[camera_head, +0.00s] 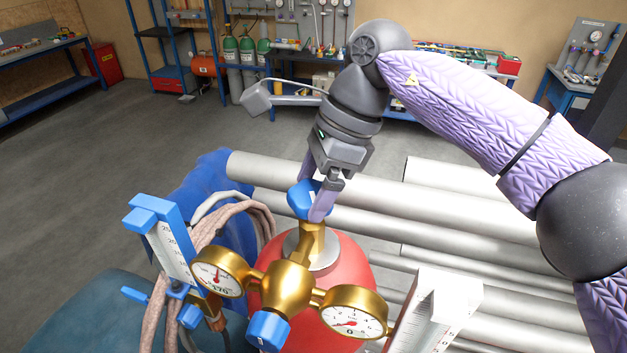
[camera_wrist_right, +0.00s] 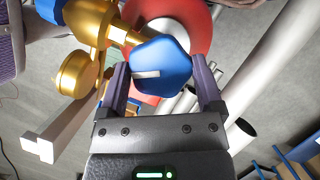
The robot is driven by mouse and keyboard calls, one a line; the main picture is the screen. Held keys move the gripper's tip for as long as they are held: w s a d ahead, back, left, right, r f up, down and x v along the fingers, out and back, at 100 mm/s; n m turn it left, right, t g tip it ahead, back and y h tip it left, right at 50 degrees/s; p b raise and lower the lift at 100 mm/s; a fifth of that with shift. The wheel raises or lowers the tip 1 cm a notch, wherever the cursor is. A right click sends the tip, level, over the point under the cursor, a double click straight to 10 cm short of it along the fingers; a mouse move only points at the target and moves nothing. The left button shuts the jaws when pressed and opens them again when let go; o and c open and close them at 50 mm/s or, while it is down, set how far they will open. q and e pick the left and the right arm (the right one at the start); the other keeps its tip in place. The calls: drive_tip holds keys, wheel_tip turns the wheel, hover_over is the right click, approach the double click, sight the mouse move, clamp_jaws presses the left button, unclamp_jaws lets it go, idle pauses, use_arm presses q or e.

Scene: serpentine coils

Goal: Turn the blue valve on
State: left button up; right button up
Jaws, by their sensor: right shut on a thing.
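The blue valve (camera_head: 302,199) is a blue knob on top of the brass regulator's stem, above a red cylinder (camera_head: 340,262). My right gripper (camera_head: 314,196) comes down from above with its fingers on both sides of the knob and is shut on it. In the right wrist view the blue valve (camera_wrist_right: 161,68) sits between the two purple fingers of my right gripper (camera_wrist_right: 163,85), and a white mark shows on its face. The brass regulator (camera_head: 286,287) carries two round gauges. Another blue knob (camera_head: 268,331) is at its front. My left gripper is not in view.
A flowmeter with a blue top (camera_head: 160,235) and coiled hoses (camera_head: 235,225) stand left of the regulator. A white scaled block (camera_head: 436,305) is at the right. Large grey pipes (camera_head: 450,210) lie behind. Open floor (camera_head: 100,150) is at the left.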

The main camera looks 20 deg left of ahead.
sight(312, 191)
drive_tip(key=o, duration=1)
drive_tip(key=shift+w+d+r, duration=0.1)
drive_tip(key=b+v, duration=0.1)
drive_tip(key=v, duration=0.2)
drive_tip(key=shift+r, duration=0.2)
drive_tip(key=p+v, duration=0.1)
drive_tip(key=v, duration=0.5)
drive_tip(key=shift+d+r, duration=0.15)
